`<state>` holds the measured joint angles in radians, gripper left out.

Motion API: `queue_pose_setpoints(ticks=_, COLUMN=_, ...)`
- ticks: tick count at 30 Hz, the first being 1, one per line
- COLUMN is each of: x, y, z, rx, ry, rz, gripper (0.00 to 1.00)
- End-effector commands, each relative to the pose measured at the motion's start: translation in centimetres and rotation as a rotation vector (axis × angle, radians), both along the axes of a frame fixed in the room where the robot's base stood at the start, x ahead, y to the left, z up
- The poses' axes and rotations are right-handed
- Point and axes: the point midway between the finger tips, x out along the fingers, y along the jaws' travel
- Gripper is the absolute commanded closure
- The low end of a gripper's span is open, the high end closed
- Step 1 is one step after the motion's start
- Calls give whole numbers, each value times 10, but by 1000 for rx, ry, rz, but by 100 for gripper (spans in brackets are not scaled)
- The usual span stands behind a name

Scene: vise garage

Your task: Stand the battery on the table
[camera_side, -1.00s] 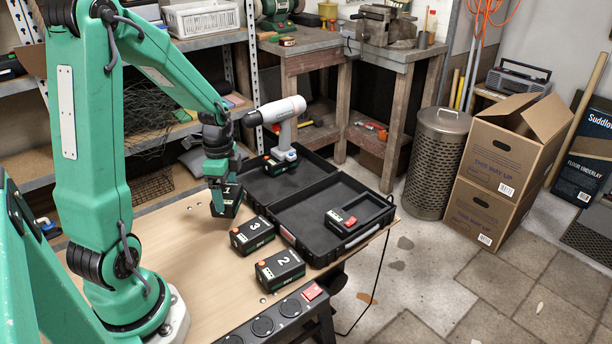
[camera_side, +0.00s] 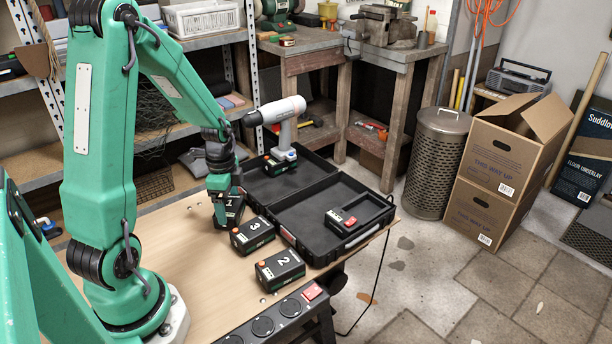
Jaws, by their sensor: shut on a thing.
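My gripper (camera_side: 226,198) points down at the far side of the table (camera_side: 185,262). It is shut on the black battery marked 1 (camera_side: 232,212), which is partly hidden by the fingers. Battery 1 is at or just above the table top; I cannot tell whether it touches. Battery 3 (camera_side: 253,235), with an orange button, lies on the table just in front of it. Battery 2 (camera_side: 281,270) lies nearer the front edge.
A power strip (camera_side: 272,318) runs along the front edge. The table's left part is clear.

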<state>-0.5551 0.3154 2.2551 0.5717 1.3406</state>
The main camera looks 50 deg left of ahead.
Motion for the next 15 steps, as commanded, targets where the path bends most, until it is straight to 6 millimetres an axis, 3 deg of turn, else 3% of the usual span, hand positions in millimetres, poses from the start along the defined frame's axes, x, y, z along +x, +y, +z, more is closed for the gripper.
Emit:
queue_pose_setpoints(ticks=4, x=0, y=0, z=-3, rx=1, ry=-1, rz=0, gripper=51)
queue_pose_setpoints(ticks=5, x=0, y=0, z=-3, rx=1, ry=-1, rz=0, gripper=12)
queue_pose_setpoints(ticks=7, x=0, y=0, z=-3, rx=1, ry=-1, rz=0, gripper=0)
queue_pose_setpoints(ticks=15, x=0, y=0, z=-2, rx=1, ry=-1, rz=0, gripper=0)
